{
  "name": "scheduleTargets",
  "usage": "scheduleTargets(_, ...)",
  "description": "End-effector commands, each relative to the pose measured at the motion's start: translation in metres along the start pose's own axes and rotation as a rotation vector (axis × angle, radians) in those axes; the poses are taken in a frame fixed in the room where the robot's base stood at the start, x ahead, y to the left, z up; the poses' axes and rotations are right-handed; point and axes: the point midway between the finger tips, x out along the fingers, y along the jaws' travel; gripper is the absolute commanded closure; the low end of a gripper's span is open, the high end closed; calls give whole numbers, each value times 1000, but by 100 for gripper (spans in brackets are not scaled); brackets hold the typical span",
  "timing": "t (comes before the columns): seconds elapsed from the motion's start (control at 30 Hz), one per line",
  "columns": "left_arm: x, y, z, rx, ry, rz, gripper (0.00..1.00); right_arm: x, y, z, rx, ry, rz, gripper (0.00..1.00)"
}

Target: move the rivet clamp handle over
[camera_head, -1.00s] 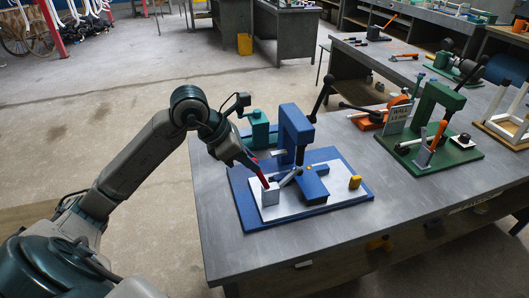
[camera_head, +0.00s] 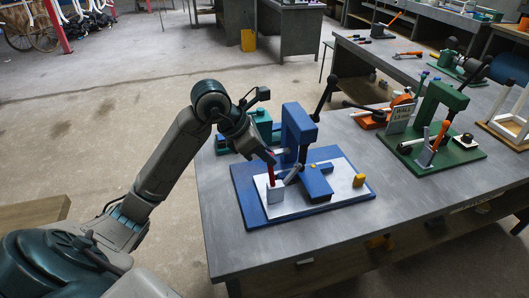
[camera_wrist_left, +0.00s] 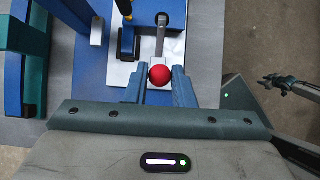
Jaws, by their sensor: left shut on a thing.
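The blue rivet press (camera_head: 297,125) stands on a blue base with a white plate (camera_head: 335,192). Its clamp has a grey block (camera_head: 275,194) at the plate's left front and a red handle (camera_head: 271,176) that stands nearly upright. My left gripper (camera_head: 269,160) is shut on the top of this handle. In the left wrist view, the handle's red ball end (camera_wrist_left: 160,75) sits between the tips of my two fingers (camera_wrist_left: 160,88). My fingers partly hide the handle there.
A teal fixture (camera_head: 258,130) stands behind my left wrist. A green press (camera_head: 440,110) and an orange tool (camera_head: 385,115) are to the right. The bench front (camera_head: 240,250) is clear.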

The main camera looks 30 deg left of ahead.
Motion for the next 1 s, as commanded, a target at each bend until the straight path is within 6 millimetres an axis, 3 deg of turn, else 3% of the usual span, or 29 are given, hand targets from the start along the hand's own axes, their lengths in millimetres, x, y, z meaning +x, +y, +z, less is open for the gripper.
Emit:
scheduleTargets(0.23,5,1,13,1,-7,3,90,-1,0,0,0,0,0,64)
scheduleTargets(0.5,6,1,14,1,-5,3,90,0,0,0,0,0,0,64)
scheduleTargets(0.53,6,1,14,1,-5,3,72,0,0,0,0,0,0,64)
scheduleTargets(0.63,6,0,13,0,-4,2,52,0,0,0,0,0,0,64)
scheduleTargets(1.0,7,0,12,0,-2,1,52,1,0,4,0,-2,0,64)
